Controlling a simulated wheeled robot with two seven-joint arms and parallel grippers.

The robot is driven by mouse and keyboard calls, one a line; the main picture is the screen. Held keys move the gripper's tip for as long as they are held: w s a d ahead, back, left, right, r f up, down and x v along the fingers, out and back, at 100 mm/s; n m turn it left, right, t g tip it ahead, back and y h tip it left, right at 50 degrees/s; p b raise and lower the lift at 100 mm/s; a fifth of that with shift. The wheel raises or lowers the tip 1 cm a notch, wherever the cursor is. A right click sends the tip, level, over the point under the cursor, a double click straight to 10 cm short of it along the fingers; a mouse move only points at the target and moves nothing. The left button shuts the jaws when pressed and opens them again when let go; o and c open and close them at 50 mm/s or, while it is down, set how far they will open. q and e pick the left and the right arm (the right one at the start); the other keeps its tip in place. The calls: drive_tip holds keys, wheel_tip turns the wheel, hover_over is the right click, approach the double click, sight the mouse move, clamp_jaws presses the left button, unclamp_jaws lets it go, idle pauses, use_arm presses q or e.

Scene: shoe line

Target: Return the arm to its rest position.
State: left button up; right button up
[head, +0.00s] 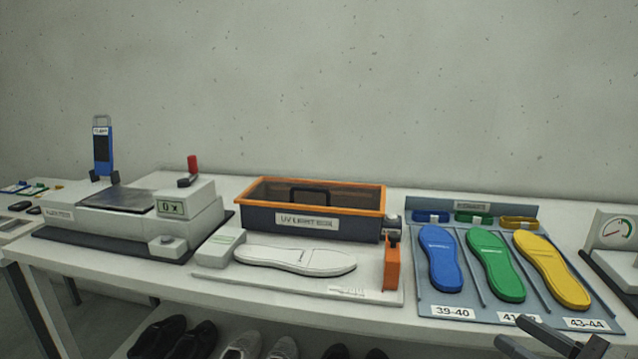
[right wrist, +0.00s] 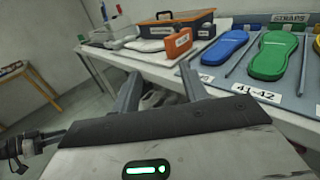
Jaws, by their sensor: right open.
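My right gripper (head: 550,341) is at the lower right of the head view, in front of the table's front edge near the insole board. In the right wrist view its two fingers (right wrist: 160,92) are spread apart with nothing between them. The fingers point toward the table edge and the shoes below it. My left gripper is in neither view.
The white table (head: 130,262) holds a press machine (head: 120,215), an orange-rimmed UV light box (head: 310,207), a white insole (head: 295,260) on a gauge, and a board (head: 470,312) with blue, green and yellow insoles. Shoes (head: 175,340) stand below.

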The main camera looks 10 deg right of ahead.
wheel_tip(320, 180, down, 13)
drive_tip(key=s+a+m+h, duration=0.1)
drive_tip(key=m+h, duration=0.2)
drive_tip(key=m, duration=0.8)
drive_tip(key=a+m+h, duration=0.2)
drive_tip(key=m+h, duration=0.1)
drive_tip(key=m, duration=0.8)
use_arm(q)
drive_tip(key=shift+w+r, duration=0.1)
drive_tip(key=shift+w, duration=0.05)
use_arm(e)
drive_tip(key=s+a+f+m+g+y, duration=0.1)
drive_tip(key=s+a+f+m+g, duration=0.1)
drive_tip(key=a+f+m, duration=0.3)
drive_tip(key=s+a+f+m+g+y, duration=0.1)
drive_tip(key=a+f+m+g, duration=0.3)
drive_tip(key=a+m, duration=0.7)
drive_tip(key=shift+s+a+f+y, duration=0.3)
drive_tip(key=shift+s+a+f, duration=0.2)
drive_tip(key=shift+s+f, duration=0.35)
